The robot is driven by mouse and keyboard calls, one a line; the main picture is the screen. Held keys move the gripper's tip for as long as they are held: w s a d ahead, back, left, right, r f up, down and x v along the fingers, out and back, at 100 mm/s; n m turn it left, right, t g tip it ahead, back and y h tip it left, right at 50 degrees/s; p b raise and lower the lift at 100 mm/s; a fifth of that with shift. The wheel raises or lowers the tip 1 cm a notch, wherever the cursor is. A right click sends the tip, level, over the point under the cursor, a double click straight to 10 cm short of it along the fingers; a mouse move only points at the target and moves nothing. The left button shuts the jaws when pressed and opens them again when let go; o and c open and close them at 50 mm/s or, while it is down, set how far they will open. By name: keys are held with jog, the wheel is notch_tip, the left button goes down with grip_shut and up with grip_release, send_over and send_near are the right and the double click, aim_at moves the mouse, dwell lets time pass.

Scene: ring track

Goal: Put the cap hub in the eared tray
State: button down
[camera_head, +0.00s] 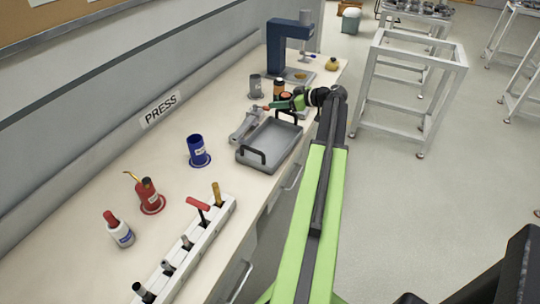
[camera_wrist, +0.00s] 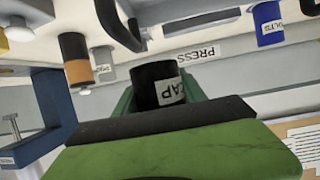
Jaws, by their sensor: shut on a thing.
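The cap hub (camera_wrist: 154,85) is a black cylinder with a white label reading "CAP". It sits between the green jaws of my gripper (camera_wrist: 165,98) in the wrist view. In the head view my gripper (camera_head: 283,104) is over the bench, just beyond the far edge of the eared tray; the hub is hard to make out there. The eared tray (camera_head: 270,142) is a shallow grey tray with black handles at its near and far ends. Its inside looks empty. In the wrist view part of the tray (camera_wrist: 190,13) shows at the top, apart from the hub.
A blue press (camera_head: 285,48) stands beyond my gripper, with a grey cup (camera_head: 254,86) and an orange-and-black cylinder (camera_wrist: 75,58) close by. A grey tool (camera_head: 243,125) lies left of the tray. A blue cup (camera_head: 198,150), red oiler (camera_head: 149,195) and tool rack (camera_head: 188,245) stand nearer.

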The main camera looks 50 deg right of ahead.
jog(key=w, duration=0.1)
jog(key=b, duration=0.7)
send_near(254, 138)
jog(key=w, duration=0.1)
jog(key=w+r, duration=0.1)
jog(key=w+a+r, duration=0.1)
jog(key=shift+w+a, duration=0.1)
jog(key=shift+w, duration=0.25)
notch_tip(254, 138, down, 4)
jog(key=b, duration=0.4)
jog(key=shift+f, duration=0.25)
jog(key=shift+r, duration=0.25)
jog(key=shift+f, duration=0.2)
jog(key=c, duration=0.7)
grip_release()
jog(key=shift+o, duration=0.2)
jog(key=shift+r, duration=0.2)
